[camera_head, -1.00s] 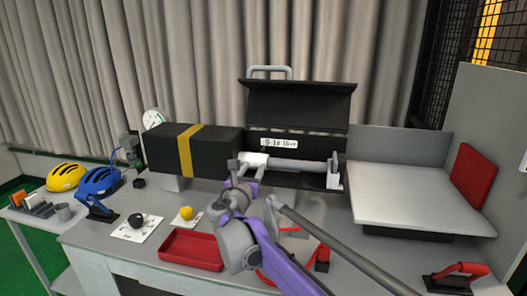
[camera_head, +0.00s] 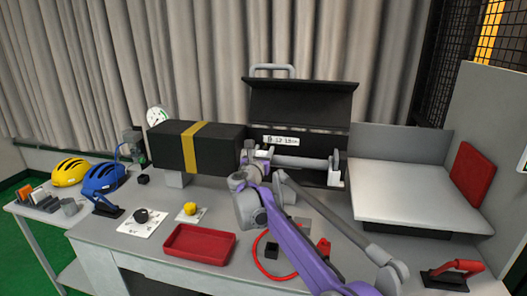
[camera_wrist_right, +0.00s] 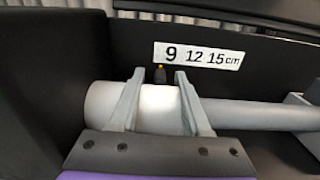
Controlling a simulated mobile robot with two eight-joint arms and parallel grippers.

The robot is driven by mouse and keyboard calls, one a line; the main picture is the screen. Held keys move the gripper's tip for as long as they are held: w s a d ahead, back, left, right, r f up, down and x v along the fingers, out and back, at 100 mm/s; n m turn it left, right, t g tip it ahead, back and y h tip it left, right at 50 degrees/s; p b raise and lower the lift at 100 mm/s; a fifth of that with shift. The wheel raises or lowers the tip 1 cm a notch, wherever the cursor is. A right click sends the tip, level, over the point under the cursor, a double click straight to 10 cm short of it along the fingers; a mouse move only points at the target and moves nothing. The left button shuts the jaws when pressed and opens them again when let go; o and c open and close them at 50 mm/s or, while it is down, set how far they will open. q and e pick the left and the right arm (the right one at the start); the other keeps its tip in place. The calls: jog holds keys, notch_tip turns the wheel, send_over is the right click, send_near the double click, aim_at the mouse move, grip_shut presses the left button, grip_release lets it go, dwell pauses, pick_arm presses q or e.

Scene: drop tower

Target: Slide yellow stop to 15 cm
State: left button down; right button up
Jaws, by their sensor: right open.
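In the right wrist view, a white scale plate (camera_wrist_right: 198,56) reads 9, 12 and 15 cm. In the head view the right gripper (camera_head: 256,154) is at the rod's left end, by the scale plate (camera_head: 283,141). My left gripper is not in view.
A black box with a yellow band (camera_head: 195,147) stands left of the rod, and a raised black lid (camera_head: 300,102) is behind it.

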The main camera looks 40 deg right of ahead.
jog(key=shift+c, duration=0.3)
grip_shut()
dwell(0.6)
dwell(0.4)
